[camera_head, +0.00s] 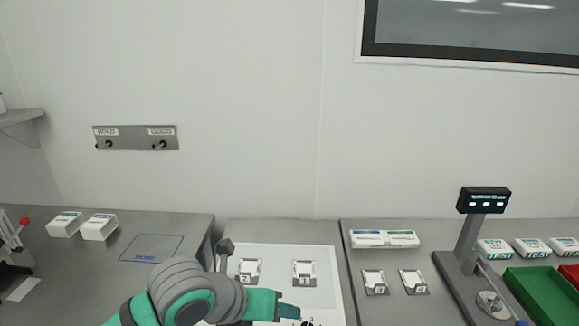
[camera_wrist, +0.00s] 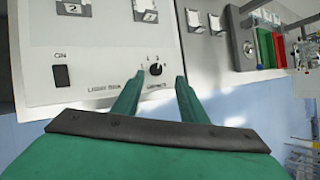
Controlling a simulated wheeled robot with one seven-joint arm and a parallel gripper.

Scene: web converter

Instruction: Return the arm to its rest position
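My arm, green with grey joints, reaches in from the bottom of the head view over the white control panel (camera_head: 322,262). My gripper (camera_head: 288,311) is near the panel's lower edge there. In the wrist view my gripper (camera_wrist: 161,78) has its two green fingers apart, with nothing held between them. A black knob (camera_wrist: 156,69) on the panel appears between the fingertips; I cannot tell whether the fingers touch it.
A black rocker switch (camera_wrist: 61,76) sits left of the knob. Numbered holders (camera_head: 304,274) stand on the panel. To the right are a display post (camera_head: 468,238) and a green bin (camera_head: 541,296). White boxes (camera_head: 99,227) stand on the left bench.

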